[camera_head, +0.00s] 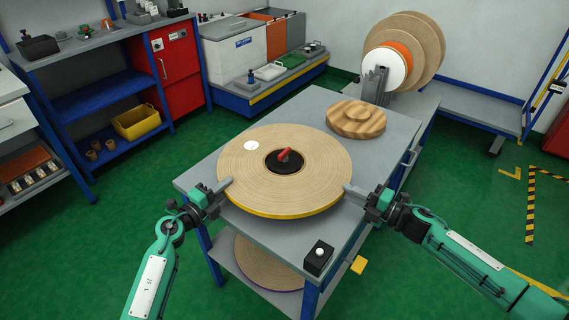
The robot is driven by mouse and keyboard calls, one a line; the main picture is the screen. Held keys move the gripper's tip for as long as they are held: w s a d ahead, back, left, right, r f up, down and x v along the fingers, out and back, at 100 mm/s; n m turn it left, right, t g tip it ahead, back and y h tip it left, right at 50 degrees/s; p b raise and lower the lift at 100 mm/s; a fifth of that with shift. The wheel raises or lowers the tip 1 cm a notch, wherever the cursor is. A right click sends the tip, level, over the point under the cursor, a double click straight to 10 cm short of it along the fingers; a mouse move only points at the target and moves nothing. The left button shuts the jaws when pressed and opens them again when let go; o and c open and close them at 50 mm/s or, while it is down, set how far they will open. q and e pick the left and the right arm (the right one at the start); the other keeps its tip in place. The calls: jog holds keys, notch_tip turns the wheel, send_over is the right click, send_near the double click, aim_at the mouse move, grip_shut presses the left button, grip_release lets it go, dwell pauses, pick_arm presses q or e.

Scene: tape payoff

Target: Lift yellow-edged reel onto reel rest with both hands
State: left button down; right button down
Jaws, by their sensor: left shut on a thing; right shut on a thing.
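The yellow-edged reel (310,165) is a wide, flat tan disc with a yellow rim and a white round label on its face. It lies level over the grey table (330,102); I cannot tell whether it touches the top. A black hub with a red handle (285,155) shows at its centre. My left gripper (224,186) is shut on the reel's left front rim. My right gripper (352,190) is shut on its right front rim. A round wooden piece (356,120) sits behind the reel; I cannot tell whether it is the reel rest.
A black box with a white button (319,257) is at the table's front corner. Another reel (268,265) lies on the lower shelf. Large upright discs (425,45) stand at the back right. A blue shelf unit (95,98) is at left. Green floor is free on both sides.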

pick_arm(q)
jog(key=shift+f, duration=0.15)
